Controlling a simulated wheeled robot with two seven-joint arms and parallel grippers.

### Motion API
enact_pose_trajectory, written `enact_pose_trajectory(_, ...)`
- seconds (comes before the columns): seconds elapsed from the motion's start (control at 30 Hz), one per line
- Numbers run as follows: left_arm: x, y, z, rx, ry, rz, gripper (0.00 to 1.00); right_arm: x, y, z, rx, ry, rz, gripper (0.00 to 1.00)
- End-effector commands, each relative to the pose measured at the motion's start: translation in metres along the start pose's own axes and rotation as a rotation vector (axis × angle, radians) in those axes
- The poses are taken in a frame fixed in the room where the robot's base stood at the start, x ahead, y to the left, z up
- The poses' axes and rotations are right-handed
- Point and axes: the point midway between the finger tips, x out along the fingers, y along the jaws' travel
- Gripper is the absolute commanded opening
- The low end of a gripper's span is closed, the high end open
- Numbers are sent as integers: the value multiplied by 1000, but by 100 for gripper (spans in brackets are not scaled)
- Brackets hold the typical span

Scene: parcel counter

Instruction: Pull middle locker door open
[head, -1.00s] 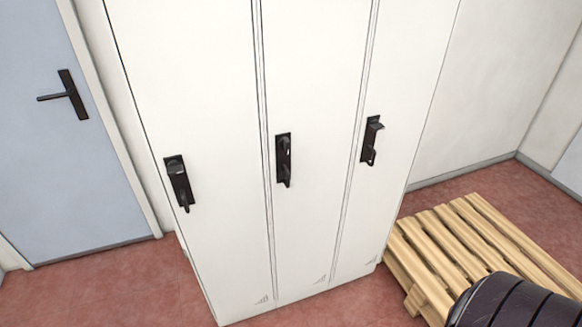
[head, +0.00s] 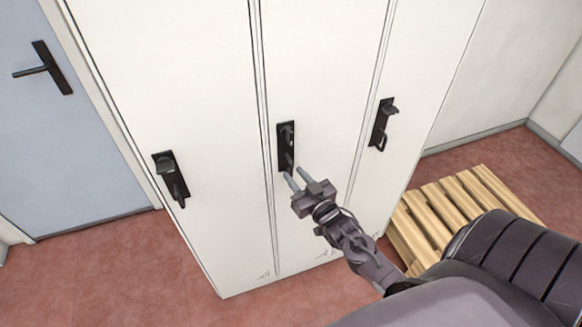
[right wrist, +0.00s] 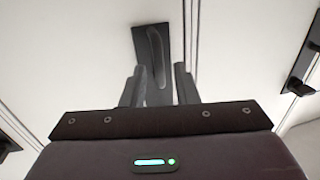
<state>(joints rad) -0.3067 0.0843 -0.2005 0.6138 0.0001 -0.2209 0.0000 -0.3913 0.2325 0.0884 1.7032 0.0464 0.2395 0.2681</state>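The middle locker door (head: 318,95) is white and shut flush between its neighbours. Its black handle (head: 286,148) sits on a dark plate near the door's left edge. My right gripper (head: 294,179) is just below and in front of this handle, fingers pointing up at it. In the right wrist view the two fingers (right wrist: 160,88) are apart, with the lower part of the handle plate (right wrist: 152,50) showing between and beyond them. I cannot tell whether they touch the handle. My left gripper is not in view.
The left locker handle (head: 170,178) and right locker handle (head: 382,124) are on shut doors either side. A wooden pallet (head: 440,212) lies on the red floor at right. A blue door (head: 50,140) stands at left. The floor before the lockers is clear.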

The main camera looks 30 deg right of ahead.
Motion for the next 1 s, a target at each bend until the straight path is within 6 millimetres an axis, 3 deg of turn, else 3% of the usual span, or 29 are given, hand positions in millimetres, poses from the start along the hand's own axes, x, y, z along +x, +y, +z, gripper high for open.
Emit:
enact_pose_trajectory(0.2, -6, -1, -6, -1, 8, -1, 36, 25, 0, -1, 0, 0, -1, 27)
enact_pose_trajectory(0.57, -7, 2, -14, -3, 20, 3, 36, 30, 0, 1, -1, -2, -1, 27)
enact_pose_trajectory(0.77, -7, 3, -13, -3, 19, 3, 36, 30, 0, 1, -1, -2, -1, 1)
enact_pose_trajectory(1.0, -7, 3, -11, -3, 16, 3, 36, 30, 0, 1, -1, -2, 0, 0)
